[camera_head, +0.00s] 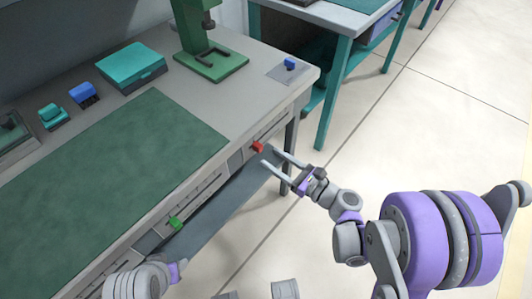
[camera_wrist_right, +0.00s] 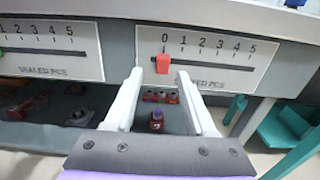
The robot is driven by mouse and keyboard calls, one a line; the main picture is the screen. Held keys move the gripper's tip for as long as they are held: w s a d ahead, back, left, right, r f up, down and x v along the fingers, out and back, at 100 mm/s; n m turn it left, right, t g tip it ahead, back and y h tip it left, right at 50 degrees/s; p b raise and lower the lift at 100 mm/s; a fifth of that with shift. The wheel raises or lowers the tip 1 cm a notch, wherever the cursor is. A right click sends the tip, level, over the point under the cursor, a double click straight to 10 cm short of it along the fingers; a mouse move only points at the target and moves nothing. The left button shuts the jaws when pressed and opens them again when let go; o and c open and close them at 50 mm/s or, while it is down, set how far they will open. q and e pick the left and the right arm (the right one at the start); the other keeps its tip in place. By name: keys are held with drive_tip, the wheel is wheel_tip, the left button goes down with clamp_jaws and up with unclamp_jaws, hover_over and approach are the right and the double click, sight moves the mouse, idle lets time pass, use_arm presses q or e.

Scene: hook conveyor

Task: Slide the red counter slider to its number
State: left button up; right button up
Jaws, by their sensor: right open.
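The red counter slider (camera_head: 258,146) is a small red block on the front edge of the workbench. In the right wrist view the red slider (camera_wrist_right: 163,64) stands at 0 on a white scale plate (camera_wrist_right: 225,55) numbered 0 to 5, at the left end of its black slot. My right gripper (camera_head: 270,157) is open and empty, just in front of the slider. In the wrist view its two fingertips (camera_wrist_right: 160,75) lie either side of and slightly below the slider, apart from it. Only part of my left arm shows at the bottom left; its gripper cannot be seen.
A green slider (camera_head: 175,222) sits on a second scale plate (camera_wrist_right: 50,45) to the left. On the bench are a green mat (camera_head: 110,160), a teal box (camera_head: 131,66) and a green press (camera_head: 212,62). Open floor (camera_head: 400,130) lies right. Small items sit below the bench edge.

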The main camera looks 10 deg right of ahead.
drive_tip(key=v, duration=0.6)
drive_tip(key=shift+s+d, duration=0.2)
drive_tip(key=shift+s, duration=0.1)
